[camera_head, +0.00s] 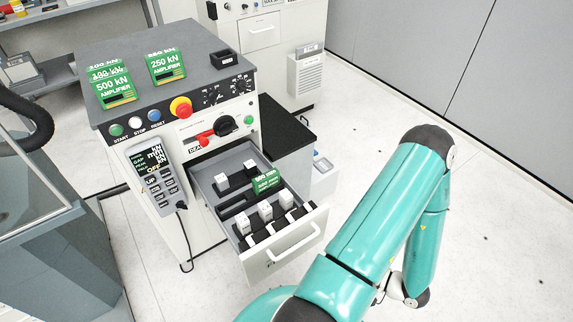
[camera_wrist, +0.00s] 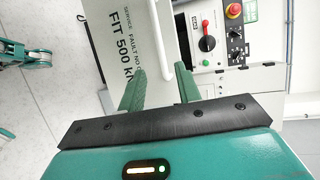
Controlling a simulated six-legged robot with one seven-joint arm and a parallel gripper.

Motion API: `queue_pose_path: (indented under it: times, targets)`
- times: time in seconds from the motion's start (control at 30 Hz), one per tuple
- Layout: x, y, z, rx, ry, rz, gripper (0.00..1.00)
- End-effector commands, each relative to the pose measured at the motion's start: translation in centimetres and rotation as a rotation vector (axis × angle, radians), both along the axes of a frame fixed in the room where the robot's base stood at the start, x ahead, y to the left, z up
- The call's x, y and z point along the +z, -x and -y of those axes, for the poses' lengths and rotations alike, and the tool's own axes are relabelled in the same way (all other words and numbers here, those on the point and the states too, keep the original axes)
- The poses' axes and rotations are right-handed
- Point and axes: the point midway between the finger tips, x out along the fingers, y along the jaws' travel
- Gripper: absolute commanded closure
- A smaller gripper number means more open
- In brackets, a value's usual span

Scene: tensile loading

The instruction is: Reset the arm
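My teal arm (camera_head: 385,205) rises from the bottom of the head view, bends at a dark elbow joint and folds back down at the right. My gripper (camera_wrist: 160,84) shows in the wrist view as two green fingers spread apart with nothing held between them. The gripper cannot be made out in the head view. Beyond the fingertips in the wrist view is a white panel (camera_wrist: 115,35) lettered "FIT 500 kN" with a white bar handle (camera_wrist: 158,35). The handle lines up with the gap, but I cannot tell how far away it is.
An open drawer (camera_head: 312,243) holding several white blocks (camera_head: 264,211) and a green card (camera_head: 266,182) sticks out of the control cabinet (camera_head: 150,205). A handheld controller (camera_head: 158,178) hangs on the cabinet. A glass-sided enclosure (camera_head: 35,150) stands left. Floor at right (camera_head: 500,220) is clear.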

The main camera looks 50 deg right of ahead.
Motion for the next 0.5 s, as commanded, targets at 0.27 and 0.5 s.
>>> queue_pose_path:
  times: [0.27, 0.5]
  targets:
    - [0.4, -0.5, 0.1, 0.021, 0.000, 0.000, 0.66]
    - [4.7, -5.4, 0.0, 0.256, -0.023, -0.031, 0.66]
